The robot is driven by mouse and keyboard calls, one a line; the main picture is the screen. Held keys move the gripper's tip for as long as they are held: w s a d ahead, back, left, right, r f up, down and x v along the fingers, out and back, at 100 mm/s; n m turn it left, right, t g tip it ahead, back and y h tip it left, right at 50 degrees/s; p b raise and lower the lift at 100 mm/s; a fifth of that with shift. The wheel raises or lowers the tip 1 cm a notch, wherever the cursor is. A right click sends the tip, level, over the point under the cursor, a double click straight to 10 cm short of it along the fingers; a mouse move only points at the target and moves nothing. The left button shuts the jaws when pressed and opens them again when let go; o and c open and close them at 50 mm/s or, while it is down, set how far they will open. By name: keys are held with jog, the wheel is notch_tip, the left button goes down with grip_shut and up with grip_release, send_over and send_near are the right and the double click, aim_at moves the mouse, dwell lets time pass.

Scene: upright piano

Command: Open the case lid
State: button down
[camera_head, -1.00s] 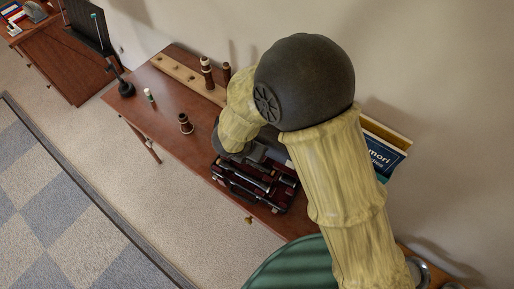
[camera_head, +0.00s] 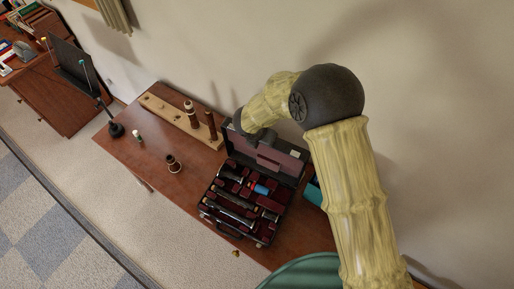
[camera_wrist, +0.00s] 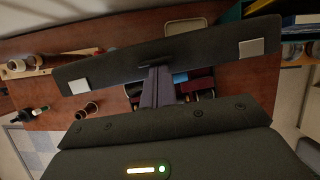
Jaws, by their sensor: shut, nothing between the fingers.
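The dark instrument case (camera_head: 212,213) is open on the brown desk in the head view. Its base has a dark red lining and holds several silver and black instrument parts. The lid (camera_head: 280,160) stands raised on the wall side, its mauve inner face visible. My gripper (camera_head: 262,138) is at the lid's upper edge. In the wrist view, the fingers of my gripper (camera_wrist: 157,70) are together and reach the long dark lid edge (camera_wrist: 110,77), which bears two pale metal plates. I cannot tell whether they touch it. Part of the red interior shows below the edge.
A wooden peg board (camera_head: 168,110) with upright wooden pieces stands left of the case. A small wooden piece (camera_head: 173,163) and a small green-and-white bottle (camera_head: 137,136) are on the desk. A green round seat (camera_head: 305,272) is in front. The wall is close behind the lid.

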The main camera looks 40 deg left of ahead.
jog(key=w, duration=0.2)
jog(key=w+a+p, duration=0.1)
jog(key=shift+w+a+r, duration=0.15)
jog(key=shift+w+a, duration=0.05)
jog(key=shift+w, duration=0.15)
jog(key=shift+w+a+f, duration=0.2)
jog(key=shift+w, duration=0.55)
jog(key=shift+s+r, duration=0.35)
jog(key=shift+r, duration=0.2)
jog(key=b+v, duration=0.5)
jog(key=v, duration=1.1)
jog(key=shift+w+r, duration=0.2)
jog(key=shift+r, duration=0.05)
